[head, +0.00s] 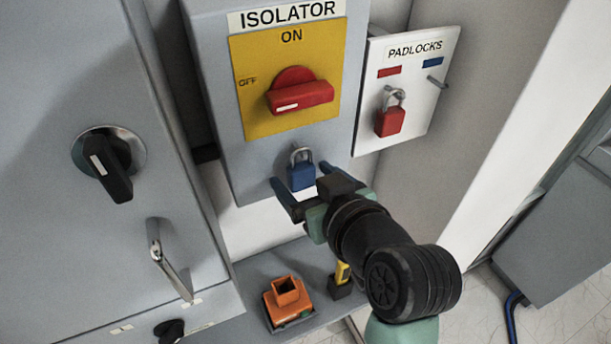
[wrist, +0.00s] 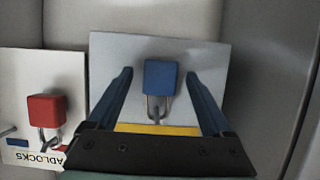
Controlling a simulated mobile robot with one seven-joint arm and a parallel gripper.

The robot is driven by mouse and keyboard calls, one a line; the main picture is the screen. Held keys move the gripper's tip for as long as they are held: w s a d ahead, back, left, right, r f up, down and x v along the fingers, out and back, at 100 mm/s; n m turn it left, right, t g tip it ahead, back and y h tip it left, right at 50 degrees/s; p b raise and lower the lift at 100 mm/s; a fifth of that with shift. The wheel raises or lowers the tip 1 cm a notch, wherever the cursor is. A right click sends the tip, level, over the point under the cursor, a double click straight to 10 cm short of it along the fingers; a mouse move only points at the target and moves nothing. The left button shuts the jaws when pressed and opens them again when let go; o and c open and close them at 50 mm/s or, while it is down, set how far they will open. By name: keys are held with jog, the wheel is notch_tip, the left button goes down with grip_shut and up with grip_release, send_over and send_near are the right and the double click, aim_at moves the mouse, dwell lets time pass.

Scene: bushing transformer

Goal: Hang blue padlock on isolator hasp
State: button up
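The blue padlock (head: 301,176) hangs upright by its shackle at the lower front of the grey isolator box (head: 240,165). It also shows in the wrist view (wrist: 160,78), where the shackle is around a small metal piece, the hasp (wrist: 156,115). My gripper (head: 298,174) is open, with one finger on each side of the padlock body. In the wrist view (wrist: 158,76), gaps show between the body and both fingers. The isolator's red handle (head: 300,95) lies roughly sideways, with its white mark at the left end.
The padlock board (head: 440,75) at the right holds a red padlock (head: 390,120) on one peg; the peg under the blue label (head: 437,82) is bare. Below, a shelf (head: 245,275) carries an orange device (head: 287,303) and a yellow-black item (head: 342,278). A grey cabinet (head: 60,230) stands left.

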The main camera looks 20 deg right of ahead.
jog(key=p+v, duration=0.7)
jog(key=v, duration=0.6)
jog(key=shift+p, duration=0.35)
